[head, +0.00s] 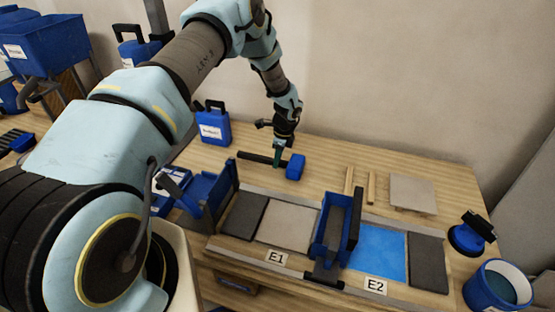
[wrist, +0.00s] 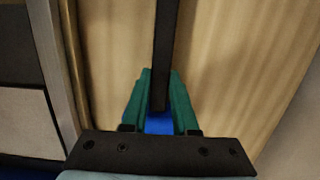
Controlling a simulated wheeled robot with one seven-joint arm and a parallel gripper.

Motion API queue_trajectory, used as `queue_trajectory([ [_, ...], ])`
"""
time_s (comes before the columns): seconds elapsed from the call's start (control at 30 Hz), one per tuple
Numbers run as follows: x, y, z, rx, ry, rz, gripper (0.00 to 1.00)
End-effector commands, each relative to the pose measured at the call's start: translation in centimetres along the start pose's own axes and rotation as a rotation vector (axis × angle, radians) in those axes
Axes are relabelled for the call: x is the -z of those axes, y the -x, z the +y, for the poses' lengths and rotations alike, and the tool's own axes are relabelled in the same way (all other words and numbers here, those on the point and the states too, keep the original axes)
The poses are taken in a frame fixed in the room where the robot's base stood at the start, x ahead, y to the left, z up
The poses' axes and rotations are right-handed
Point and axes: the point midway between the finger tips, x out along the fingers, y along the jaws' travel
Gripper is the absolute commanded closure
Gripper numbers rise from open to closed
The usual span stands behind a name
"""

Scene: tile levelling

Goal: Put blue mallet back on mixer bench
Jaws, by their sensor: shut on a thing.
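The blue mallet (head: 296,167) has a blue head and a long black handle. It is at the tiling bench (head: 330,160), behind the tile row, with its handle pointing left. My gripper (head: 278,160) points down over the mallet, its teal fingers on either side of the handle close to the head. In the wrist view my gripper (wrist: 160,88) is shut on the handle, and part of the blue mallet head (wrist: 159,123) shows between the fingers. I cannot tell whether the mallet touches the wood. No bench is clearly marked as the mixer bench.
A blue labelled jug (head: 212,126) stands left of my gripper. Two wooden strips (head: 360,187) and a loose tile (head: 412,194) lie to the right. A blue tool (head: 335,230) stands on the tile row. A blue bin (head: 45,40) and other items stand far left.

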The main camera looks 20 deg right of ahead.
Motion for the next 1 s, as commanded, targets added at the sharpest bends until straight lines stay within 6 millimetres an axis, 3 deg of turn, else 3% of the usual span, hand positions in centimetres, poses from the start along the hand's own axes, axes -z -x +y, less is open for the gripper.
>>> queue_trajectory([
  [0.57, 0.17, -1.05, -0.07, 0.001, 0.000, 0.000, 1.00],
  [0.6, 0.16, -0.95, -0.08, 0.002, 0.000, 0.000, 0.70],
  [0.87, 0.16, -0.97, -0.03, 0.001, 0.000, 0.000, 0.40],
  [1.0, 0.16, -0.99, -0.02, 0.000, 0.000, 0.000, 0.38],
])
